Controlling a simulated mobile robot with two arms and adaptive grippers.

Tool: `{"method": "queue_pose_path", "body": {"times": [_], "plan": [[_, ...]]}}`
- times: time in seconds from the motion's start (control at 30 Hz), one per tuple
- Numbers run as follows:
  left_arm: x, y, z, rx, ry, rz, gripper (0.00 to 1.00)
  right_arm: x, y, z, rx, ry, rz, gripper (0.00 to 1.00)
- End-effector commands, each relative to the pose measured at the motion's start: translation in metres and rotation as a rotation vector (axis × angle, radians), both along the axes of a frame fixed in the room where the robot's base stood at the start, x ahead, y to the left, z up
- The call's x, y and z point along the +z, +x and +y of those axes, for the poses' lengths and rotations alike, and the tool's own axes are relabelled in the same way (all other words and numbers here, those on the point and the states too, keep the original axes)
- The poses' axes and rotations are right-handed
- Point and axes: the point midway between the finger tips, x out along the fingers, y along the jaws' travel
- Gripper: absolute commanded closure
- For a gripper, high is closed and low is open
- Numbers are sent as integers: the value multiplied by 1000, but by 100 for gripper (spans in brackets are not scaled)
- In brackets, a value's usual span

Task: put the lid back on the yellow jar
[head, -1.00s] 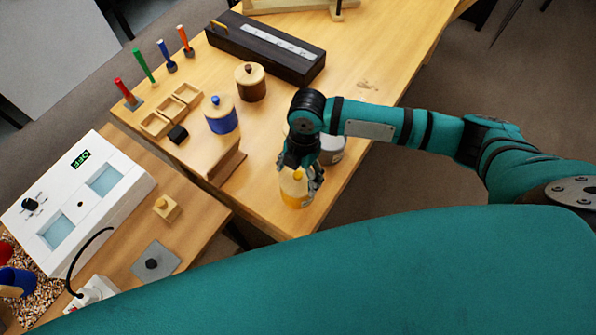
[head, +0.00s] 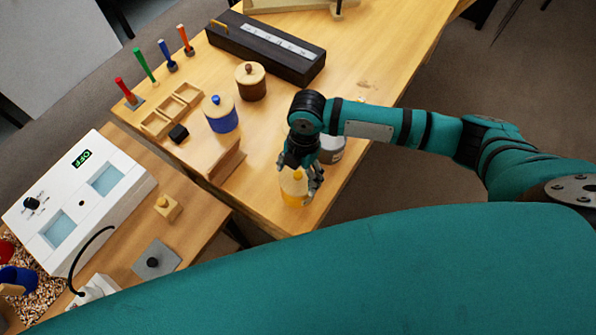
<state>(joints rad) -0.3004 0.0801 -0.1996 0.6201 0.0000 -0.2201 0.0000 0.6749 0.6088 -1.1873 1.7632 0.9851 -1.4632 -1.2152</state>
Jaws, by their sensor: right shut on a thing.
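The yellow jar (head: 293,199) stands near the front corner of the wooden table. Its pale lid (head: 290,184) with a yellow knob shows at the top of the jar, below my right gripper (head: 299,177). My right gripper points down and is shut on the lid at its knob. The fingers partly cover the lid, and I cannot tell whether it is fully seated on the jar. My left gripper is not in view.
A grey-white jar (head: 331,149) stands close behind my right gripper, partly hidden. A wooden block (head: 226,164), a blue jar (head: 220,117) and a brown jar (head: 251,84) stand to the left. A long dark case (head: 266,47) lies farther back. The table edge is close by.

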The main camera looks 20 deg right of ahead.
Motion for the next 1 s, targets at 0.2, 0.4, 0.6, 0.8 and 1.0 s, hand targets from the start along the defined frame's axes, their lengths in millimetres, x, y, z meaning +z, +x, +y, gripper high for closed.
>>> {"method": "queue_pose_path", "body": {"times": [0.2,0.4,0.6,0.8,1.0], "plan": [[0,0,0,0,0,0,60,0,0,0,1,0,0,50],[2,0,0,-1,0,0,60,1,0,0,0,0,0,50],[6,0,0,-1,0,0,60,1,0,0,1,0,0,50],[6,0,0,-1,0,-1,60,0,0,0,1,0,0,50],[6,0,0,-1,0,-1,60,0,0,0,1,0,0,50]]}}
